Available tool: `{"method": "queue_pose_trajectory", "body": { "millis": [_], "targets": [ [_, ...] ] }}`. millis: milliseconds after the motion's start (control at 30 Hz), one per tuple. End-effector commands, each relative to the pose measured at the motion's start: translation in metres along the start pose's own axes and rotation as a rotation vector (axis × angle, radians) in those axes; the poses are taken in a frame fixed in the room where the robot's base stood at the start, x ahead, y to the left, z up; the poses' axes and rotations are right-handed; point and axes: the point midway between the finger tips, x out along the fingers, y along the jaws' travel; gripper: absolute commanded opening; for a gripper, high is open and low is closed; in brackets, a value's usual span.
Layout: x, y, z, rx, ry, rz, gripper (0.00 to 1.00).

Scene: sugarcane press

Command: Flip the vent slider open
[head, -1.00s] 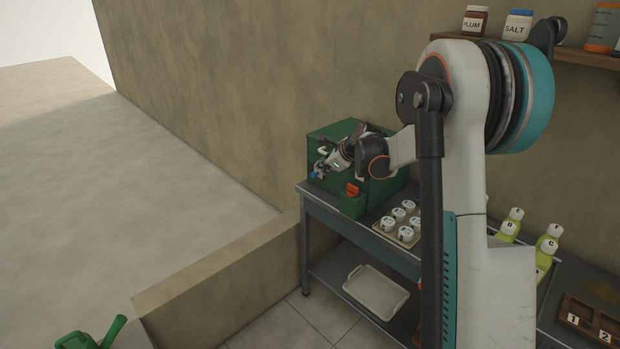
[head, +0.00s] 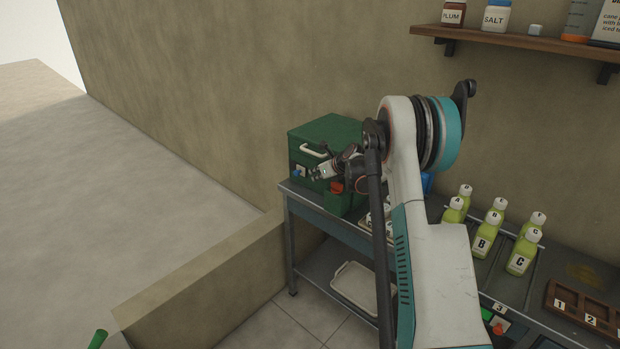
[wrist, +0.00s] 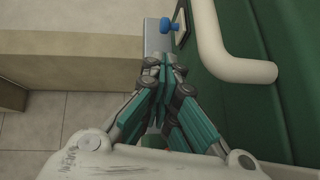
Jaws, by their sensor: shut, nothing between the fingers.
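A green box (head: 335,132) stands at the left end of the metal table against the wall. Its front has a white bar handle (head: 313,151) and, below it, a small blue knob (head: 298,171) on a pale plate; I take this knob to be the vent slider. My gripper (head: 313,175) is in front of the box, just right of the knob. In the wrist view the closed, empty fingertips (wrist: 164,66) point toward the blue knob (wrist: 168,25), with a visible gap between them. The white handle (wrist: 235,65) is to their right. The slider's exact position is too small to tell.
A smaller green box with a red part (head: 337,187) stands beside the large one, under my arm. Several lettered bottles (head: 487,235) stand further right on the table. A low wall (head: 200,268) is left of the table. A shelf (head: 500,42) hangs above.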

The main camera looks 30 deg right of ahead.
Motion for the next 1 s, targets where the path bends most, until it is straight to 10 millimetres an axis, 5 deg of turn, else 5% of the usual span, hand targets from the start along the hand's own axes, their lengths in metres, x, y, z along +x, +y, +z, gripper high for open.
{"method": "queue_pose_trajectory", "body": {
  "millis": [500, 1000],
  "targets": [
    [0.082, 0.001, -0.001, -0.002, 0.000, 0.001, 0.00],
    [0.092, 0.001, 0.000, -0.001, 0.000, 0.000, 0.00]
  ]
}}
